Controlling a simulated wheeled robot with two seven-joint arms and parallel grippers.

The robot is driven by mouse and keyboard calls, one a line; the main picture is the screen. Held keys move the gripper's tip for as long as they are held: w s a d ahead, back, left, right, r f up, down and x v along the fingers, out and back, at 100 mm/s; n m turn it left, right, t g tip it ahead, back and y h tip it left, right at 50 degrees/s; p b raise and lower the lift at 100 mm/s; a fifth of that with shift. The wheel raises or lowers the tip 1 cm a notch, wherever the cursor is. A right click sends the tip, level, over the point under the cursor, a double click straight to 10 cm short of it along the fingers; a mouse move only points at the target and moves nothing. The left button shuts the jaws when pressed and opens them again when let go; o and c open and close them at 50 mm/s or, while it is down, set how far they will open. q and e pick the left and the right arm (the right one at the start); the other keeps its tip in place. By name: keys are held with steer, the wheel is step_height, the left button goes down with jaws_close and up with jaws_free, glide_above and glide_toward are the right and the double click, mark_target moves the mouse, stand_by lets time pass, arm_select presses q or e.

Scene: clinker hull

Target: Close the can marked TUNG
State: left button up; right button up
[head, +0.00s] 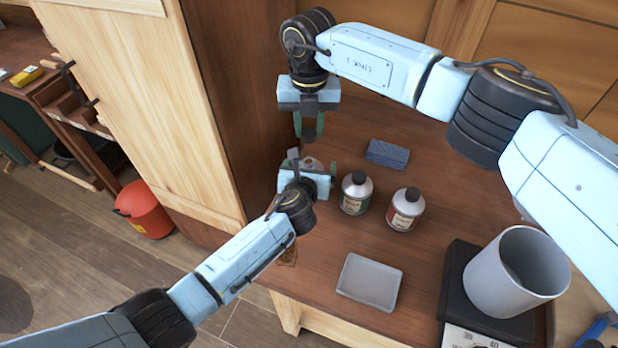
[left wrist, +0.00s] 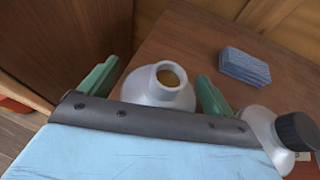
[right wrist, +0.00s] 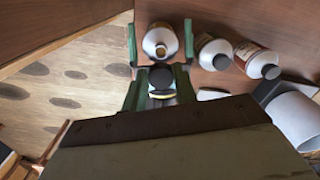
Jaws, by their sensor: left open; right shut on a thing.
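An open metal can (left wrist: 166,90) with a bare neck and amber inside stands between the spread fingers of my left gripper (left wrist: 155,92). The head view mostly hides this can behind my left gripper (head: 308,172). Its mouth faces up in the right wrist view (right wrist: 160,42). I cannot read its label. My right gripper (head: 309,132) is above and behind the can, shut on a black cap (right wrist: 161,76). The cap is apart from the neck. Two capped cans stand to the right, one with a green label (head: 355,194) and one with a red label (head: 405,210).
A blue-grey block (head: 387,153) lies behind the cans. A grey tray (head: 369,282) lies near the table's front edge. A grey cup (head: 515,272) stands on a black scale (head: 452,290) at the right. A tall wooden cabinet side (head: 215,90) borders the left.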

arm_select(q)
steer(key=c, duration=1.5)
steer(key=shift+o, duration=0.2)
arm_select(e)
glide_above(311, 159)
steer(key=shift+a+f, duration=0.15)
steer(key=shift+f, duration=1.1)
steer(key=shift+a+f, duration=0.1)
steer(key=shift+f, duration=1.15)
steer(key=shift+f, duration=0.1)
steer(key=shift+f, duration=0.8)
steer(key=shift+f, duration=0.55)
arm_select(q)
jaws_close()
arm_select(e)
steer(key=m, duration=0.4)
steer(key=shift+d+m, duration=0.1)
steer(key=shift+m, duration=0.2)
arm_select(q)
steer(key=shift+f, duration=0.1)
arm_select(e)
steer(key=m, duration=0.5)
steer(key=shift+d, duration=0.1)
